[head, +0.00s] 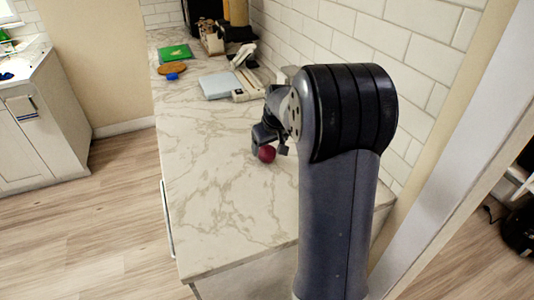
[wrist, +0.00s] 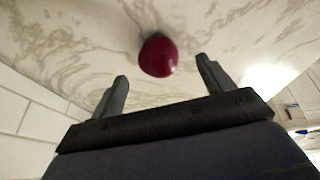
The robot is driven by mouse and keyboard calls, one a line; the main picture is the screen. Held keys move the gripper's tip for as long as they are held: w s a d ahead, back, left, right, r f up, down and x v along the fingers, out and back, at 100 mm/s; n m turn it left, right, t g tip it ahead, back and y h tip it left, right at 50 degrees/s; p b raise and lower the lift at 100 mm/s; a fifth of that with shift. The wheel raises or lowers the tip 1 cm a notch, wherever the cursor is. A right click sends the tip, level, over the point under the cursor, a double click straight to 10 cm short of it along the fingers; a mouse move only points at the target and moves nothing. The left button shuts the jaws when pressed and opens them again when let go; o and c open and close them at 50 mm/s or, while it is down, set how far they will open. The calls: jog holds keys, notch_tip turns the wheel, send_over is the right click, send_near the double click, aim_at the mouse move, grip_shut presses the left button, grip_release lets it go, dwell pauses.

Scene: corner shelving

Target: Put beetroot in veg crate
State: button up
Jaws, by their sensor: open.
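The beetroot (head: 267,154) is a small dark red ball on the marble counter (head: 215,205). In the wrist view the beetroot (wrist: 158,55) lies ahead of the jaws, about midway between their lines and a little beyond the tips. My gripper (head: 268,143) is right at the beetroot in the head view, with fingers to either side. The wrist view shows my gripper (wrist: 162,72) with its two fingers wide apart and nothing held. I cannot tell whether a finger touches the beetroot. No veg crate can be made out in either view.
A tiled wall (head: 345,45) runs along the counter's right side. Further back are a pale blue board (head: 213,86), a white scale-like object (head: 245,84), a green board (head: 174,53) and a brown round board (head: 172,69). The counter's left front is clear.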

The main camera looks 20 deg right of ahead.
aim_at(268, 149)
jog(key=p+x, duration=0.1)
jog(key=x, duration=0.4)
jog(key=shift+w+r, duration=0.1)
jog(key=shift+w, duration=0.05)
jog(key=shift+d, duration=0.1)
jog(key=c, duration=1.2)
